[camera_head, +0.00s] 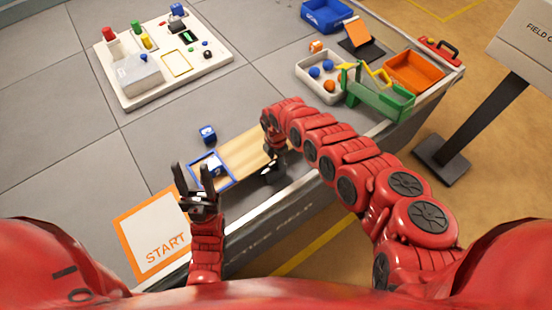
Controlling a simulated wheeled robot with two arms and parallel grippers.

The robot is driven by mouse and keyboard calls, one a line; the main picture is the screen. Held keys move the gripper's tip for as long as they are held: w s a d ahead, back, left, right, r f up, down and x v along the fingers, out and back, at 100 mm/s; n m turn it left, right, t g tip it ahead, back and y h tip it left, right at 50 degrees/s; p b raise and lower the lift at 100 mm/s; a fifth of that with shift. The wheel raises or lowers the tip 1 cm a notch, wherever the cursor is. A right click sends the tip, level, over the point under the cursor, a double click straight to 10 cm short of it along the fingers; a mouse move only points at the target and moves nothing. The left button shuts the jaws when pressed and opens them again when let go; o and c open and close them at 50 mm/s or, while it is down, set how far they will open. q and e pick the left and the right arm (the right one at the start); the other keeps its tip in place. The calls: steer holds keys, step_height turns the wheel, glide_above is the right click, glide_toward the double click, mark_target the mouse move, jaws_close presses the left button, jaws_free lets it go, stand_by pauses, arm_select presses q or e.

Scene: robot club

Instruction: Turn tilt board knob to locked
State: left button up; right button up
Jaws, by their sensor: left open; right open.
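A light wooden board (245,153), which looks like the tilt board, lies near the front edge of the grey table. A dark piece (272,174) shows at its near right side; I cannot tell if it is the knob or which way it is turned. My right gripper (274,150) points down over the board's right end, close above that dark piece; its fingers are small and dark here. My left gripper (196,172) is open and empty, fingers up, between the START square and a blue square frame (229,181) at the board's left end.
A white panel (113,78) with several coloured parts lies at the back left. The START square (147,259) is at front left. A white tray (306,81), green holder (378,103) and orange bin (413,75) stand at right.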

jaws_close()
